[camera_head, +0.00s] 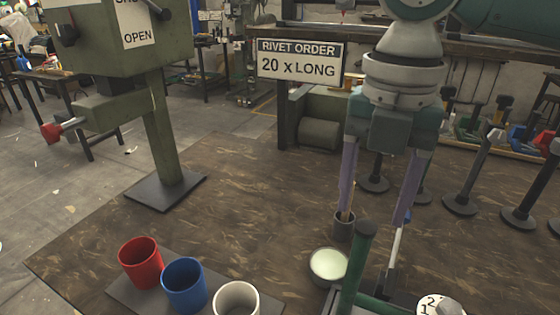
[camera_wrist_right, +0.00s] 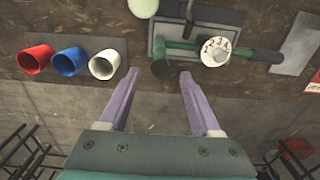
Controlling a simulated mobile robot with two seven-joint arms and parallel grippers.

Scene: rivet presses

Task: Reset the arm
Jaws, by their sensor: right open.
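My right gripper (camera_head: 372,216) is open and empty, pointing down above the brown workbench (camera_head: 250,200). Its two purple fingers also show in the right wrist view (camera_wrist_right: 159,74), spread apart with nothing between them. A green device with a thick upright handle (camera_head: 357,265) stands just below the fingers in the head view. In the wrist view its green bar (camera_wrist_right: 183,46) and a dark round end lie beyond the fingertips, apart from them. A white numbered dial (camera_head: 438,305) sits beside it and also shows in the wrist view (camera_wrist_right: 215,51). My left gripper is not in view.
Red (camera_head: 141,262), blue (camera_head: 184,285) and white (camera_head: 236,300) cups stand front left. A pale bowl (camera_head: 328,265) and a small dark cup (camera_head: 343,226) are near the handle. A green press (camera_head: 160,130) with a red-knobbed lever stands left. A "20 x LONG" sign (camera_head: 300,60) is behind.

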